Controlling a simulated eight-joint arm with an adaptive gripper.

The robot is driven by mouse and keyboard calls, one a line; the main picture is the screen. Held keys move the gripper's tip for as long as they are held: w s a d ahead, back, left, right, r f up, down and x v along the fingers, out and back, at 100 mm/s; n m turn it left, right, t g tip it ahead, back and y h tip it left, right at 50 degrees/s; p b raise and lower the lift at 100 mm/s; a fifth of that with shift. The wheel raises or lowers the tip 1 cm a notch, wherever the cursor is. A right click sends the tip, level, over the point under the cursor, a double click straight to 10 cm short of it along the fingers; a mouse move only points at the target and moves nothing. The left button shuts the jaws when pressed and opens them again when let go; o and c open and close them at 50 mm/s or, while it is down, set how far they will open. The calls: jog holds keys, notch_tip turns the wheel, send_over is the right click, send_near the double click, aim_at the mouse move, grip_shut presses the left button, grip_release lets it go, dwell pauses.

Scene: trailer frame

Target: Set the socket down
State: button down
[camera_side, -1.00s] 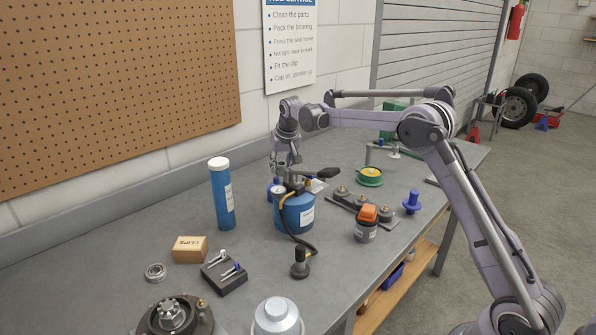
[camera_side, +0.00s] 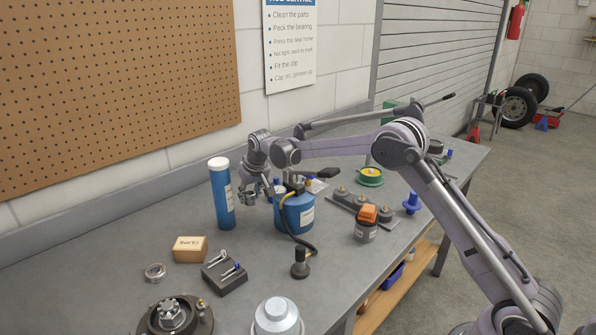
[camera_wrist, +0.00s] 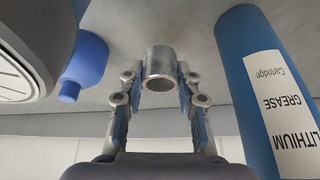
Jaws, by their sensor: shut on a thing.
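My gripper (camera_side: 249,196) is over the bench between the blue grease cartridge and the blue pot. In the wrist view my gripper (camera_wrist: 160,88) is shut on the socket (camera_wrist: 160,66), a short grey metal tube with an open end, held between the blue-padded fingers. In the side view the socket is small and hard to separate from the fingers. The bench (camera_side: 120,260) is grey; I cannot tell the exact gap between the socket and its top.
The blue grease cartridge (camera_side: 221,195) stands close to my gripper on the left; it also shows in the wrist view (camera_wrist: 262,80). The blue pot (camera_side: 295,212) with a hose is close on the right. A clips box (camera_side: 190,249), a bearing ring (camera_side: 155,272) and a dark block (camera_side: 224,274) lie in front.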

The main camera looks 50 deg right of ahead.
aim_at(251, 200)
jog(key=shift+f, duration=1.6)
jog(key=shift+f, duration=0.1)
jog(key=c, duration=0.9)
grip_release()
jog(key=shift+c, duration=0.2)
